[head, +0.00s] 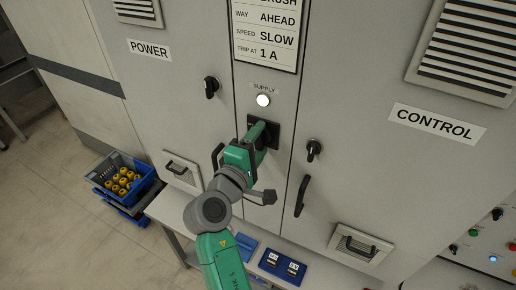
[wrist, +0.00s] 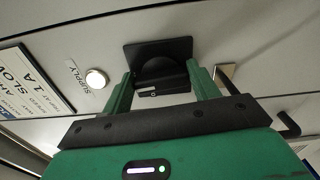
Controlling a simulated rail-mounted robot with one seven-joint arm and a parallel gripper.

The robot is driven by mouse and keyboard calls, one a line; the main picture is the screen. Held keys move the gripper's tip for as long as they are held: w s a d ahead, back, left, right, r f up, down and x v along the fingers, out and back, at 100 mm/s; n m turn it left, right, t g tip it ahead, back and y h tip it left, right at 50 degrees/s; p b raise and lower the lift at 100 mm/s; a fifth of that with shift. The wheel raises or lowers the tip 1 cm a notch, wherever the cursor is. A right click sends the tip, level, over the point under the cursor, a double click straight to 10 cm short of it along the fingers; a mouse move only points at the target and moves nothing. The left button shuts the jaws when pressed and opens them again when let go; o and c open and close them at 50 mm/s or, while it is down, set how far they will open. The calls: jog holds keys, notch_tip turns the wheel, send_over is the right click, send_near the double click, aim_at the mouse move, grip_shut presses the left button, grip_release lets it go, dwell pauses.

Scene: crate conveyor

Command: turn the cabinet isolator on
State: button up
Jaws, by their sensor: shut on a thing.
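The cabinet isolator (head: 273,133) is a black rotary handle on a square black plate on the middle cabinet panel, below the SUPPLY label. The white lamp (head: 263,100) above it looks lit, and it also shows bright in the wrist view (wrist: 96,78). My gripper (head: 258,135) is at the isolator, its green fingers on either side of the handle. In the wrist view my gripper (wrist: 160,88) is shut on the isolator handle (wrist: 160,72), in front of the plate. The fingers hide part of the handle in the head view, and its exact angle is hard to tell.
Black knobs sit on the POWER door (head: 211,87) and the CONTROL door (head: 314,149). A black door handle (head: 301,195) sticks out right of my arm. A blue crate (head: 150,188) with yellow parts stands at left. Blue trays (head: 282,266) lie low beside my arm.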

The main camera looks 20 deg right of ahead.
jog(key=shift+m+b, duration=0.35)
jog(key=shift+m, duration=0.15)
jog(key=o, duration=1)
jog(key=v, duration=0.7)
jog(key=shift+s+a, duration=0.25)
jog(key=shift+a, duration=0.05)
